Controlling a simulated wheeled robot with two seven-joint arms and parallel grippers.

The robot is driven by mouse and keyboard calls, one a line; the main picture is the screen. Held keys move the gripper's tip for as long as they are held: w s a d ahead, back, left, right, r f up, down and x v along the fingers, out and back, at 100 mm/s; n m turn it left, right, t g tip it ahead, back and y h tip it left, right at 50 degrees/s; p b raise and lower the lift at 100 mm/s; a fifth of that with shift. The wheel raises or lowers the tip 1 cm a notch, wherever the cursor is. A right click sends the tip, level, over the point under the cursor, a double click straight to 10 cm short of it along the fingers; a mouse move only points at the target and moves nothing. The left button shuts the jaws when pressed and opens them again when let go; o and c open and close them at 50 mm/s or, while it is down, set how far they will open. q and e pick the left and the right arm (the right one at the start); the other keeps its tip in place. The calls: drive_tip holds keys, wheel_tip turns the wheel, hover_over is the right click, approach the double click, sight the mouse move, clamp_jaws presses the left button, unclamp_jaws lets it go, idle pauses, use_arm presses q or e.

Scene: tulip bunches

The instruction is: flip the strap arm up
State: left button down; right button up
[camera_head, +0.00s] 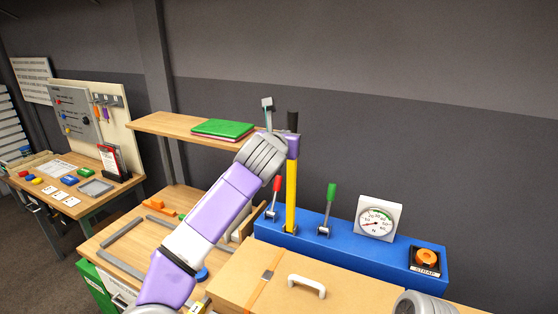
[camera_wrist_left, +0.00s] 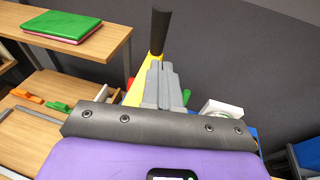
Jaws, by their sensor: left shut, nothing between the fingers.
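The strap arm is a yellow bar (camera_head: 291,195) with a black grip (camera_head: 292,121). It stands upright on the blue panel (camera_head: 340,246), and the black grip (camera_wrist_left: 160,30) also shows in the left wrist view. My left gripper (camera_head: 292,147) is at the upper part of the bar, just below the grip; its fingers are hidden in the head view. In the left wrist view my left gripper (camera_wrist_left: 158,86) is shut and empty, its grey fingertips overlapping the yellow bar (camera_wrist_left: 132,88). I cannot tell whether they touch it. My right gripper is not in view.
Red (camera_head: 277,185) and green (camera_head: 331,191) levers flank the bar. A dial (camera_head: 379,219) and orange knob (camera_head: 428,257) sit right. A wooden box (camera_head: 305,268) with a white handle stands in front. A shelf (camera_head: 170,124) holds a green book (camera_head: 222,128).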

use_arm(q)
drive_tip(key=v, duration=0.1)
drive_tip(key=b+v, duration=0.1)
drive_tip(key=v, duration=0.1)
drive_tip(key=f+b+v, duration=0.1)
drive_tip(key=v, duration=0.1)
drive_tip(key=shift+s+a+r, duration=0.1)
drive_tip(key=shift+s+a, duration=0.05)
drive_tip(key=shift+s, duration=0.15)
drive_tip(key=shift+r, duration=0.1)
